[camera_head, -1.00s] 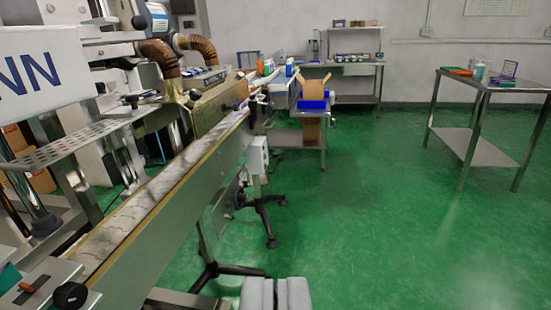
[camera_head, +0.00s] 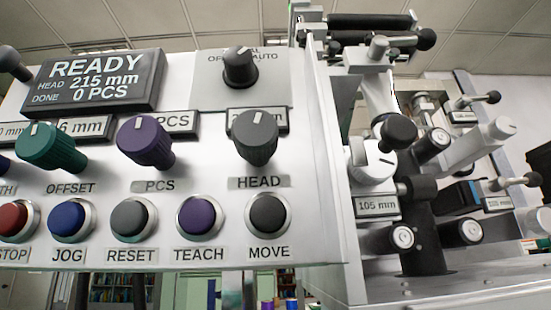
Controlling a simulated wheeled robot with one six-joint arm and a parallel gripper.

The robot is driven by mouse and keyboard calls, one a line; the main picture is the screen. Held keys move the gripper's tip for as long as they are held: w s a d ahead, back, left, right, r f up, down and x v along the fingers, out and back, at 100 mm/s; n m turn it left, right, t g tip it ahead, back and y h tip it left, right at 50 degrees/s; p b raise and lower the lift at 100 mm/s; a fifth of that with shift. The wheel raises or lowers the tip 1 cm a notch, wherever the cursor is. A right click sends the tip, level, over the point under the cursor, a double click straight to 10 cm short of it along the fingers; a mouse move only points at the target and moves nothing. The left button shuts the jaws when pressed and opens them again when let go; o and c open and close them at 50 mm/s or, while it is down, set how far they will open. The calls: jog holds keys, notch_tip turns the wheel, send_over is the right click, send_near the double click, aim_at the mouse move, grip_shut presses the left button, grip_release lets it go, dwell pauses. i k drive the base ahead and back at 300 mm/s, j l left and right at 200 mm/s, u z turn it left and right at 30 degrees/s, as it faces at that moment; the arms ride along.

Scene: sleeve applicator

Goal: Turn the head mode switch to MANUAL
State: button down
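The head mode switch (camera_head: 240,67) is a black knob at the top right of the white control panel (camera_head: 200,92). Labels around it read partly "OF", "AL" and "AUTO", and the knob covers part of the lettering. A small light mark shows at the knob's top, but I cannot tell for sure which label it points to. A grey HEAD knob (camera_head: 255,137) sits below it. A display (camera_head: 97,83) reads READY, HEAD 215 mm, DONE 0 PCS. My gripper is not in view.
Green OFFSET (camera_head: 50,148) and purple PCS (camera_head: 146,143) knobs stick out left of the HEAD knob. A row of push buttons, including MOVE (camera_head: 268,213) and TEACH (camera_head: 199,215), runs below. A metal mechanism with black handles (camera_head: 398,134) stands close to the panel's right.

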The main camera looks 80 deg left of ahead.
aim_at(240, 71)
jog(key=k+u, duration=0.2)
jog(key=u, duration=0.2)
jog(key=k+j+u, duration=0.1)
jog(key=u, duration=0.35)
jog(key=k+l+u, duration=0.55)
jog(key=k+u, duration=0.25)
jog(key=k+l, duration=0.4)
jog(key=k, duration=0.1)
